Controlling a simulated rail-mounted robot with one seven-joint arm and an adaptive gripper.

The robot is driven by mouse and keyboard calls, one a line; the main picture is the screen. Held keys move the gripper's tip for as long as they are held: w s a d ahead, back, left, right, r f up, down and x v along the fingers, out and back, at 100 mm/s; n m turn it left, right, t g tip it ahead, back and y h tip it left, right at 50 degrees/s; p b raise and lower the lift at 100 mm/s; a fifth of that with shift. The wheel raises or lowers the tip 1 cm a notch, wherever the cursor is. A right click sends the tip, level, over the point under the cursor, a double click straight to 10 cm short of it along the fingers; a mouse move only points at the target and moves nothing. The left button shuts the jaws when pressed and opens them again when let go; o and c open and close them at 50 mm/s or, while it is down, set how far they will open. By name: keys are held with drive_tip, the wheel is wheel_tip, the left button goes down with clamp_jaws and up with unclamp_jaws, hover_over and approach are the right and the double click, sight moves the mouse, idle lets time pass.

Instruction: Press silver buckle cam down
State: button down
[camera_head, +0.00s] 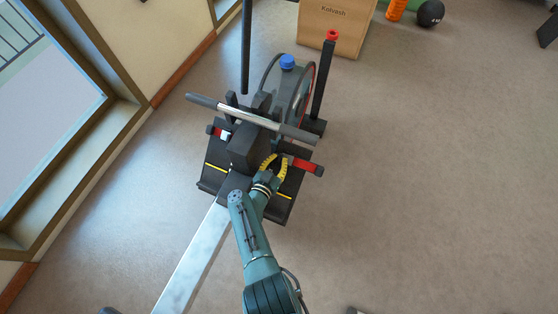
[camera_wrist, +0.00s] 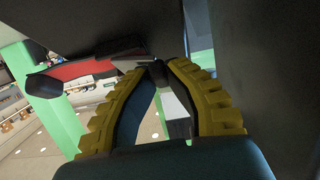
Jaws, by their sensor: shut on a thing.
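My gripper (camera_head: 277,160), with yellow ridged fingers, is at the right footplate of the rowing machine, beside its red strap (camera_head: 303,164). In the wrist view my gripper (camera_wrist: 165,65) has its fingertips close together on the silver buckle cam (camera_wrist: 128,54), a small grey metal piece by the red strap (camera_wrist: 85,70). The strap has a dark rounded end at the left. A pale grey and black piece (camera_wrist: 176,108) shows beyond the gap between the fingers. The fingertips hide part of the buckle, so its exact tilt cannot be told.
The rower's handle bar (camera_head: 252,118) and flywheel (camera_head: 301,95) stand just beyond my gripper. The right footplate (camera_head: 276,209) lies beneath it. A silver rail (camera_head: 190,255) runs toward the lower left. Open floor (camera_head: 430,190) lies to the right.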

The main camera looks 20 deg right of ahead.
drive_tip(key=shift+s+f, duration=0.1)
drive_tip(key=shift+f, duration=0.1)
drive_tip(key=c, duration=1)
unclamp_jaws()
drive_tip(key=shift+r, duration=0.1)
drive_tip(key=shift+c, duration=0.2)
drive_tip(key=v, duration=1.1)
drive_tip(key=shift+s+a+r, duration=0.2)
drive_tip(key=shift+s+a, duration=0.05)
